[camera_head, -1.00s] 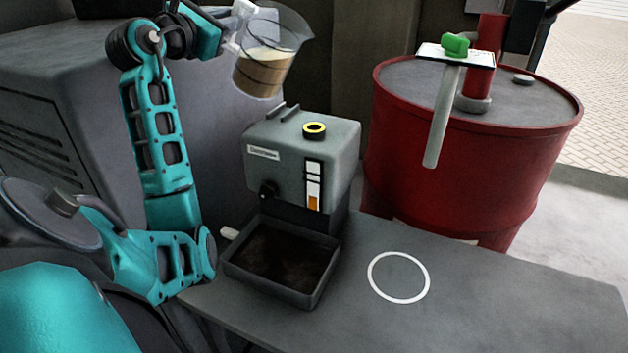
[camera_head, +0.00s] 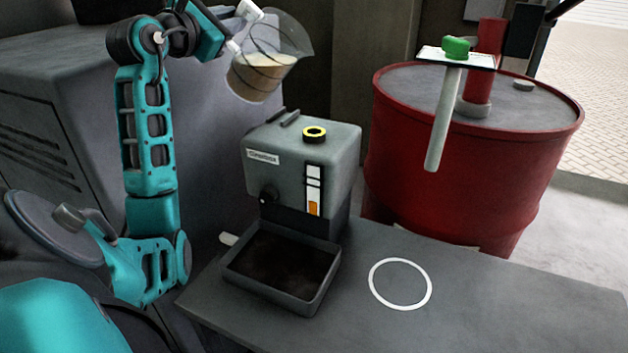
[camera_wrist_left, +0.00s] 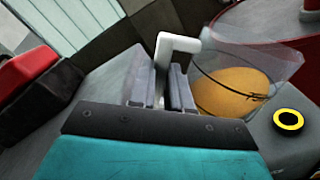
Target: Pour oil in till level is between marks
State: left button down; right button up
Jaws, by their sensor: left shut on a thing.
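My left gripper (camera_head: 240,35) is shut on the handle of a clear jug (camera_head: 268,60) holding tan oil. The jug is tilted to the right in the air, above and left of the grey gearbox-like unit (camera_head: 300,155). In the left wrist view the gripper (camera_wrist_left: 160,88) grips the white handle, and the jug (camera_wrist_left: 240,85) shows amber oil inside. The unit has a yellow-ringed filler opening (camera_head: 314,133) on top, also in the left wrist view (camera_wrist_left: 289,119). Its sight gauge (camera_head: 314,190) shows a short orange column at the bottom, white above. No oil stream shows. My right gripper is out of view.
A dark drain tray (camera_head: 280,268) sits below the unit on the grey bench (camera_head: 480,300). A white ring (camera_head: 400,283) marks the bench to the right, which is clear. A red drum (camera_head: 465,160) with a pump and green-topped plate (camera_head: 455,55) stands behind.

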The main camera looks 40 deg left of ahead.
pick_arm(q)
jog(key=shift+r, duration=0.1)
jog(key=shift+d+m+b, duration=0.3)
jog(key=shift+m+b, duration=0.05)
jog(key=shift+m, duration=0.15)
jog(key=shift+r, duration=0.15)
jog(key=shift+w+d+r+m, duration=0.15)
jog(key=shift+d+m, duration=0.25)
jog(key=shift+m, duration=0.2)
jog(key=shift+b, duration=0.35)
jog(key=shift+w+d+m+b, duration=0.1)
jog(key=shift+d+m+b, duration=0.25)
jog(key=shift+m, duration=0.15)
